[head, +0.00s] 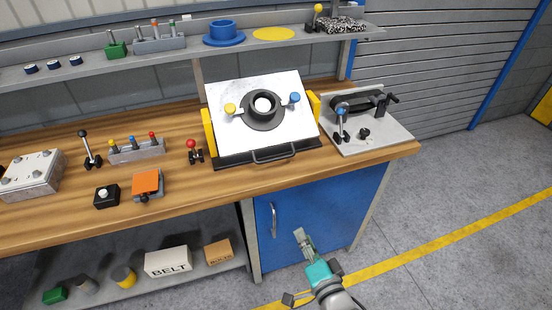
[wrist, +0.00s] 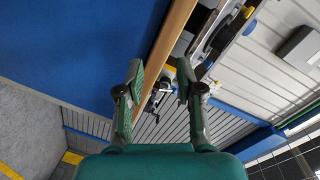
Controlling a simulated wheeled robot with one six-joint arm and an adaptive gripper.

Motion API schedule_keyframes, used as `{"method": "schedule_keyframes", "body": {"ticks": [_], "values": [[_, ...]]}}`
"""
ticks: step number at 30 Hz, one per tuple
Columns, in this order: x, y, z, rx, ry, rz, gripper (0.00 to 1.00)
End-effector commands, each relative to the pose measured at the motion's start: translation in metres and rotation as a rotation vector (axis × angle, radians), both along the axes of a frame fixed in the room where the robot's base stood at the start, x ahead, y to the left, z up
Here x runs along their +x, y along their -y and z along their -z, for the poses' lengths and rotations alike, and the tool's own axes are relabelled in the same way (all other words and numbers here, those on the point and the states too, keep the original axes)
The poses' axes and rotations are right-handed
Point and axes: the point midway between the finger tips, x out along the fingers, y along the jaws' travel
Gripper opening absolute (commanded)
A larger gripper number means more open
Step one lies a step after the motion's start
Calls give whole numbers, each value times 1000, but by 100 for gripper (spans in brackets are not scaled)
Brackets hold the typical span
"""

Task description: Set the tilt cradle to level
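The tilt cradle (head: 290,128) stands on the wooden bench in the head view. Its silver plate slopes, with the far edge higher than the front edge. A dark round hub with a white centre sits on the plate between a yellow knob (head: 230,108) and a blue knob (head: 294,98). Yellow side brackets (head: 209,131) flank it, and a dark bar handle (head: 275,155) runs along its front. My gripper (head: 302,238) is in front of the blue cabinet, below the bench top and apart from the cradle. In the wrist view my gripper (wrist: 160,72) is open and empty.
A grey fixture (head: 365,130) with a blue-knobbed lever stands right of the cradle. A red-knobbed lever (head: 194,148) and an orange-topped pedal (head: 147,183) are to its left. The bench edge and blue cabinet (head: 310,220) lie close to my gripper. The floor at right is clear.

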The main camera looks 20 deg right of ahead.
Motion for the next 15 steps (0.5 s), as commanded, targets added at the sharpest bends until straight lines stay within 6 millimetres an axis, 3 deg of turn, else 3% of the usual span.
{"method": "schedule_keyframes", "body": {"ticks": [1,6,10,15], "values": [[19,0,-10,52,15,6,37],[72,1,-38,235,38,26,37],[103,2,-58,347,49,35,37],[124,2,-73,433,55,42,37]]}}
